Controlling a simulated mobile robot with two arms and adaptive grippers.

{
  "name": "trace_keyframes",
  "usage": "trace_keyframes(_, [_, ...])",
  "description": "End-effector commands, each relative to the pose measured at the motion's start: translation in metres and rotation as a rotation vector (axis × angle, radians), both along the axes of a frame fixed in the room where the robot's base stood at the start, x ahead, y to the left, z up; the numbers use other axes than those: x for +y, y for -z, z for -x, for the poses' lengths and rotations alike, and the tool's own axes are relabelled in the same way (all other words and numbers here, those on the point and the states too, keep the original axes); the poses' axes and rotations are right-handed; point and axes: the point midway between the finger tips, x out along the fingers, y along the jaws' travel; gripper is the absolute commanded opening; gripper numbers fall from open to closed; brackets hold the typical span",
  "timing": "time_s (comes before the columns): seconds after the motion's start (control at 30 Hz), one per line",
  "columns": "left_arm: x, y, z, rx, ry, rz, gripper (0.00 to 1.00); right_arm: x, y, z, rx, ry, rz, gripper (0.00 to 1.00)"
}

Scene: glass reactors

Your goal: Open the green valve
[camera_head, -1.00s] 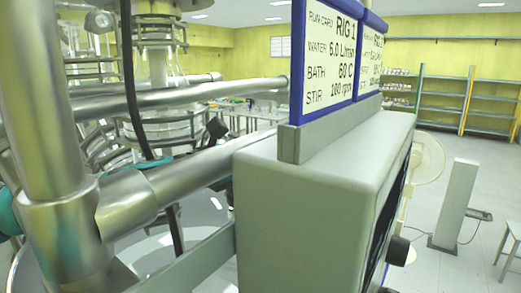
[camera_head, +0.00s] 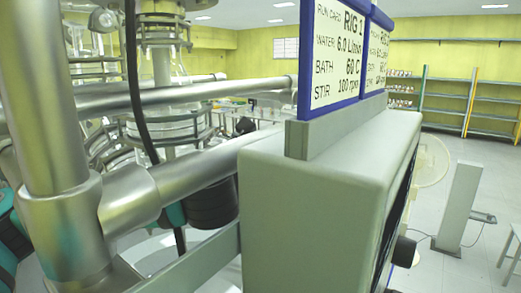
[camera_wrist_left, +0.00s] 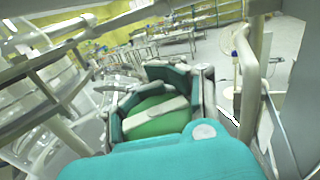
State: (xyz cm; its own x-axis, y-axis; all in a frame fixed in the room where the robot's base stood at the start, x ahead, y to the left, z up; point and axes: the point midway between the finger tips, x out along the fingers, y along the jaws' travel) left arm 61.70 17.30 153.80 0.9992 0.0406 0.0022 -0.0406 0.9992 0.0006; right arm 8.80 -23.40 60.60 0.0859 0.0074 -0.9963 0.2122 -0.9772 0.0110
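In the left wrist view, a round green part with a pale bar across it, which looks like the green valve (camera_wrist_left: 155,120), lies just beyond my teal gripper housing. My left gripper (camera_wrist_left: 160,95) has its fingers spread apart, one on each side of the green part. I cannot tell whether they touch it. In the head view, teal and black parts that look like my left arm show behind the steel pipe, and the fingers are hidden there. The green valve does not show in the head view. My right gripper is in neither view.
Thick steel frame pipes (camera_head: 180,185) cross the left of the head view. A grey control box (camera_head: 310,200) with run-card signs (camera_head: 338,50) fills the middle. Glass reactor parts (camera_head: 165,95) stand behind the pipes. Open floor (camera_head: 440,170) and shelves (camera_head: 495,105) lie at the right.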

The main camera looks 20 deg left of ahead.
Motion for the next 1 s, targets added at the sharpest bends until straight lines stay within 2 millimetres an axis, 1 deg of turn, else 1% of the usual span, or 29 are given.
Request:
trace_keyframes(0.03, [-0.003,0.012,0.001,0.021,-0.028,-0.004,0.00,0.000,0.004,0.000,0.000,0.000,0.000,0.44])
trace_keyframes(0.2, [0.002,0.012,0.001,0.023,-0.141,-0.007,0.00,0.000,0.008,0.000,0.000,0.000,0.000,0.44])
trace_keyframes(0.43, [0.006,0.012,0.002,0.022,-0.242,-0.008,0.00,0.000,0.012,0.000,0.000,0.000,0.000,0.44])
trace_keyframes(0.7, [0.008,0.011,0.003,0.022,-0.284,-0.008,0.00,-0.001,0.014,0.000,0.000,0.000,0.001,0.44])
trace_keyframes(1.0, [0.008,0.011,0.003,0.022,-0.286,-0.008,0.00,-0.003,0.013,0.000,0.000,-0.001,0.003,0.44])
